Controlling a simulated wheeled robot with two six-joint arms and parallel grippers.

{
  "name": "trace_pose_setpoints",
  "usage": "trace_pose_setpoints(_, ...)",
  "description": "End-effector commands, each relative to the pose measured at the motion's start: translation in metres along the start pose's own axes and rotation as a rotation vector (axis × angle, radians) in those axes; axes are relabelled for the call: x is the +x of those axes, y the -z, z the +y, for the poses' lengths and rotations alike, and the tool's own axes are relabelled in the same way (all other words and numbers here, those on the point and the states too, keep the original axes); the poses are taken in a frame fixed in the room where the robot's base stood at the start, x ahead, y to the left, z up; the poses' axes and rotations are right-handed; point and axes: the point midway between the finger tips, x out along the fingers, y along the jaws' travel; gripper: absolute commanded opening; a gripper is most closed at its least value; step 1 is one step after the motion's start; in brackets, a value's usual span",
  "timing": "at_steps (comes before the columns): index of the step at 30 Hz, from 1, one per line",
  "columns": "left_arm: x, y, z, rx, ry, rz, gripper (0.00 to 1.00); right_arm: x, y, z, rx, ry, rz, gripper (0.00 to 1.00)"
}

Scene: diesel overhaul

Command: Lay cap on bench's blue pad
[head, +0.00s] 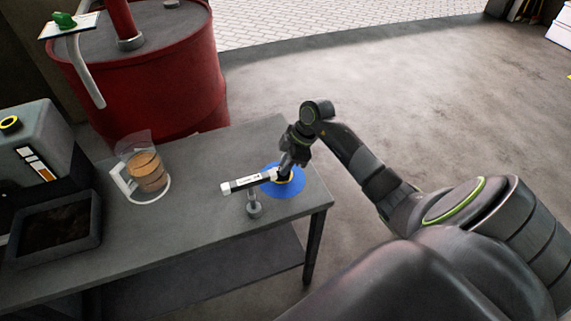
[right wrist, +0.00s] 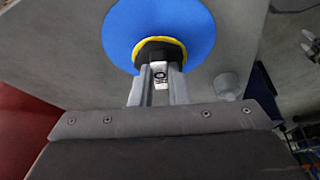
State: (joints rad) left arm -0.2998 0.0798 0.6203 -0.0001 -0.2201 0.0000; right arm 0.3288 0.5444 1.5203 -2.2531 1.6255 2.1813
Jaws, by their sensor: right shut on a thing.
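The blue pad (head: 292,189) is a round disc on the bench (head: 200,222) near its right end. It also shows in the right wrist view (right wrist: 130,22). The black cap with a yellow rim (right wrist: 160,50) is over the pad, at the pad's lower edge in the right wrist view. My right gripper (head: 281,174) is shut on the cap from above; its fingers (right wrist: 158,88) are on either side of it. I cannot tell whether the cap touches the pad. In the head view the gripper hides much of the cap. My left gripper is out of view.
A small grey upright thing (head: 254,208) stands close to the pad. A clear jug of brown liquid (head: 148,172) stands further left. A black tray (head: 62,228) and a grey machine (head: 35,140) are at the left. A red drum (head: 180,75) stands behind the bench.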

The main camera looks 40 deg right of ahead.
Motion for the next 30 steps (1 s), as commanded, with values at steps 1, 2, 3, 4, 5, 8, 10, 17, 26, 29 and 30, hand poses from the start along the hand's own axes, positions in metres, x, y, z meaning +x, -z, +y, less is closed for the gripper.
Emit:
trace_pose_setpoints(1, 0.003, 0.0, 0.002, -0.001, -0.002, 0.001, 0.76, 0.002, -0.001, 0.0, -0.001, -0.001, 0.0, 0.0)
trace_pose_setpoints(2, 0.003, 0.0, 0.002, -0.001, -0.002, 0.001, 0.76, 0.002, -0.001, 0.0, -0.001, -0.001, 0.0, 0.0)
trace_pose_setpoints(3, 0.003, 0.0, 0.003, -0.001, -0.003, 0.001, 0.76, 0.002, -0.001, 0.0, -0.001, -0.001, 0.0, 0.0)
trace_pose_setpoints(4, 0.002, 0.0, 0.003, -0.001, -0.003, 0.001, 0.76, 0.002, -0.001, 0.0, -0.001, -0.001, 0.0, 0.0)
trace_pose_setpoints(5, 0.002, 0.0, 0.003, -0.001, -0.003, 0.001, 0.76, 0.001, -0.001, 0.0, 0.0, -0.001, 0.0, 0.0)
trace_pose_setpoints(8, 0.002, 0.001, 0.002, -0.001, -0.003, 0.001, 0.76, 0.001, -0.001, 0.0, 0.0, -0.001, 0.0, 0.0)
trace_pose_setpoints(10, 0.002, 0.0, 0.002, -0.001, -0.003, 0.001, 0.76, 0.001, -0.001, 0.0, 0.0, -0.001, 0.0, 0.21)
trace_pose_setpoints(17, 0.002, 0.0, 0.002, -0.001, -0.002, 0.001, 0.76, 0.001, -0.001, 0.0, 0.0, 0.0, 0.0, 0.4)
trace_pose_setpoints(26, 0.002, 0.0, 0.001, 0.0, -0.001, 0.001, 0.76, -0.006, -0.001, 0.001, -0.001, -0.002, -0.001, 0.4)
trace_pose_setpoints(29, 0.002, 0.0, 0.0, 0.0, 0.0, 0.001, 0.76, -0.021, -0.001, 0.001, -0.001, -0.004, -0.002, 0.4)
trace_pose_setpoints(30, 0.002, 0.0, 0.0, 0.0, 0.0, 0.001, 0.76, -0.029, -0.002, 0.001, -0.003, -0.006, -0.004, 0.4)
